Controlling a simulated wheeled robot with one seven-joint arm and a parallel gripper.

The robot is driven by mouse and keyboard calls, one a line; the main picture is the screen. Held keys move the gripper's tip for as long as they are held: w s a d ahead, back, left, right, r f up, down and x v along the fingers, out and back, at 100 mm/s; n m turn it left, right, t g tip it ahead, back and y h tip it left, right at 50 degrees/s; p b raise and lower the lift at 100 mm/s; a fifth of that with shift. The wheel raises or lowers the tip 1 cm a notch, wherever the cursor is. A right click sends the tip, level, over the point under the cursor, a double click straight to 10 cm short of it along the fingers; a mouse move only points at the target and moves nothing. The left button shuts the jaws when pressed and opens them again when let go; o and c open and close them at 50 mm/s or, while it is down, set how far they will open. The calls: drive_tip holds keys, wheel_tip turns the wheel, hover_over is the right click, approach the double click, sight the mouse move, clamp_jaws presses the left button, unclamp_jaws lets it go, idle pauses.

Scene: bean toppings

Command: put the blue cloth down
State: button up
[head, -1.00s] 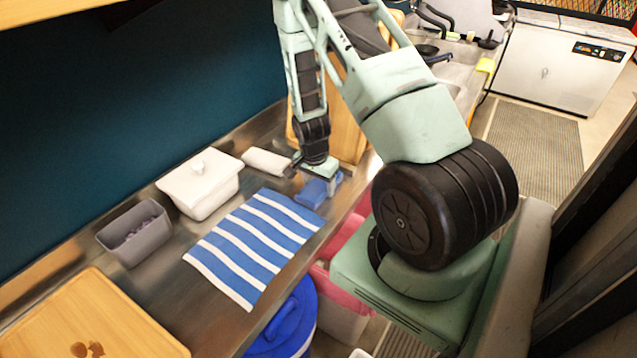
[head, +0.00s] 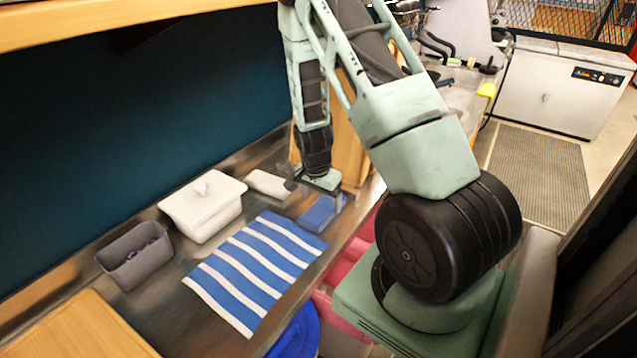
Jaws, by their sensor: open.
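A small folded blue cloth (head: 320,213) lies on the steel counter, just right of a blue-and-white striped cloth (head: 252,270) that lies flat. My gripper (head: 314,192) is open, directly above the folded blue cloth and apart from it. The fingers are small in this view and partly hidden by the gripper body.
A white lidded dish (head: 203,207), a rolled white cloth (head: 268,184) and a grey tub (head: 136,257) with dark contents stand along the wall. A wooden board (head: 82,330) is at the lower left. Blue and pink bins stand below the counter's front edge.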

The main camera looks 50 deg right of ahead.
sight(318, 211)
wheel_tip(318, 211, up, 8)
drive_tip(key=a+b, duration=0.1)
drive_tip(key=a+r+n+y, duration=0.1)
drive_tip(key=a+r+n, duration=0.3)
drive_tip(key=a, duration=0.7)
drive_tip(key=a+r+n+y, duration=0.1)
drive_tip(key=a+r+n, duration=0.35)
drive_tip(key=a, duration=0.75)
drive_tip(key=s+a+r+n, duration=0.4)
drive_tip(key=s+a+n, duration=1.1)
drive_tip(key=s+n, duration=0.1)
drive_tip(key=shift+s+a, duration=0.35)
drive_tip(key=shift+s, duration=0.25)
drive_tip(key=shift+n, duration=0.25)
drive_tip(key=shift+f+b, duration=0.65)
drive_tip(key=shift+b, duration=0.2)
